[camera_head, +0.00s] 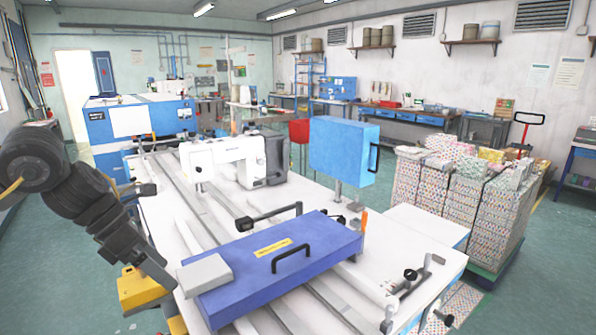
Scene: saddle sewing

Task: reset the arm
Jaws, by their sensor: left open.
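My left arm comes in from the left edge, dark and jointed, and slants down to the right. Its gripper (163,277) is at the lower left, beside the left edge of the white sewing table (375,245). It is small and dark in the picture, is open, and has nothing visible in it. My right gripper is out of view. A white sewing machine (222,160) stands on the table. A blue flat case with a black handle (275,262) lies across the near part of the table, to the right of my left gripper.
A blue box (342,150) stands on a post behind the case. A yellow part (140,290) sits below my left gripper. Stacked patterned bundles (470,205) stand on a pallet at right. A blue machine (130,122) is behind at left. Green floor (550,260) is clear at far right.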

